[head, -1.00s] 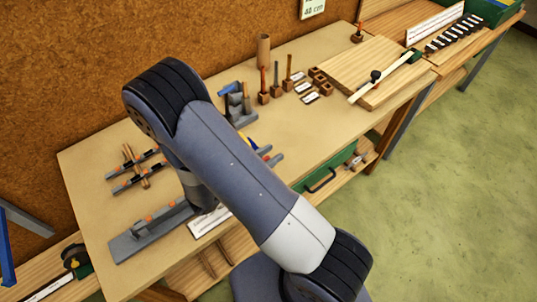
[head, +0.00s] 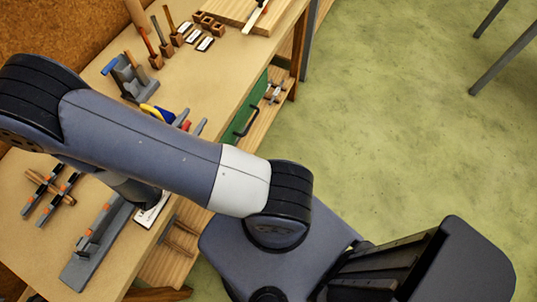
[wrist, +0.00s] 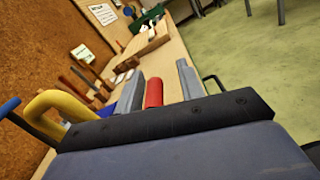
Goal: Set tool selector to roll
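I cannot make out a tool selector or a "roll" mark in any view. My gripper (wrist: 160,72) shows two grey fingers standing apart in the wrist view. A red piece (wrist: 153,93) shows between them, with a gap on its right, and I see no grip on it. A curved yellow piece (wrist: 62,102) is left of the fingers. In the head view my gripper (head: 191,121) is over the bench, partly behind my arm, with the red piece (head: 186,126) and yellow piece (head: 150,111) close by. Whether these touch the gripper is unclear.
The workbench (head: 228,75) carries a grey tool stand (head: 130,78), wooden-handled tools (head: 163,42), small wooden blocks (head: 207,22) and a grey rail fixture (head: 95,245). A green drawer (head: 243,112) with a black handle is below. Open green floor (head: 400,110) lies to the right.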

